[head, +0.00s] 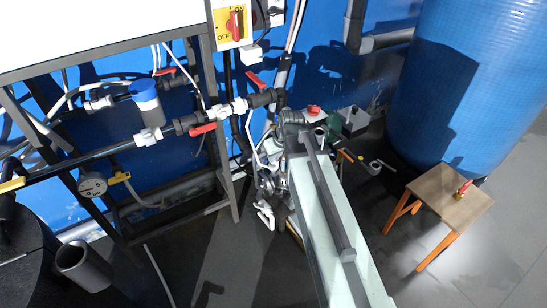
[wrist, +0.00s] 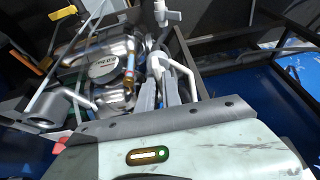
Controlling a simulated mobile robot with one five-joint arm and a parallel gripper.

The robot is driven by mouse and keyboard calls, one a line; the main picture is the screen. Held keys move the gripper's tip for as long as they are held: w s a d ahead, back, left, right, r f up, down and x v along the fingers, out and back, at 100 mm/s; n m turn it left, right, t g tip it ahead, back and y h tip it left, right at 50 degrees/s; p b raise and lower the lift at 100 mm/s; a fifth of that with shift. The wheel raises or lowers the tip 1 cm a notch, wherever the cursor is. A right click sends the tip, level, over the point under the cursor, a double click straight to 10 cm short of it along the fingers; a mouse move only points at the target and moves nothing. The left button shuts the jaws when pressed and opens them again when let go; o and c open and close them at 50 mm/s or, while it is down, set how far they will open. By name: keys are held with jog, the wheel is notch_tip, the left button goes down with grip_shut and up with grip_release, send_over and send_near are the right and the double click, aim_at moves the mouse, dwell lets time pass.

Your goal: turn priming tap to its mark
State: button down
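In the wrist view, the two grey fingers of my gripper (wrist: 158,88) reach up beside a metal pump body (wrist: 105,75). White pipework (wrist: 183,72) curves close by their tips. I cannot tell whether the fingers touch it or hold anything. A white tap (wrist: 166,14) shows beyond the fingers, at the top. No part is clearly labelled as the priming tap, and I see no mark for it. In the head view, white fittings (head: 264,213) show low beside the pump, left of my arm. My gripper is hidden there behind my arm.
Pipes with red-handled valves (head: 202,129), a blue-topped filter (head: 146,98) and a gauge (head: 92,185) run along the rack at left. A large blue tank (head: 465,80) and a wooden stool (head: 437,190) stand at right.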

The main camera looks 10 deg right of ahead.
jog(key=shift+a, duration=0.15)
jog(key=m+h, duration=0.1)
jog(key=m, duration=0.3)
jog(key=shift+h, duration=0.3)
jog(key=m+h, duration=0.1)
jog(key=m, duration=0.1)
jog(key=m+h, duration=0.1)
jog(key=m, duration=0.2)
jog(key=shift+a, duration=0.15)
jog(key=m+g+h, duration=0.1)
jog(key=m, duration=0.3)
jog(key=shift+w+m, duration=0.15)
jog(key=shift+m, duration=0.25)
jog(key=shift+a+m+g+h, duration=0.1)
jog(key=shift+m+g+h, duration=0.25)
jog(key=shift+m, duration=0.65)
jog(key=shift+m+g+h, duration=0.15)
jog(key=shift+m+g, duration=0.4)
jog(key=shift+m, duration=0.45)
jog(key=c, duration=1.5)
grip_release()
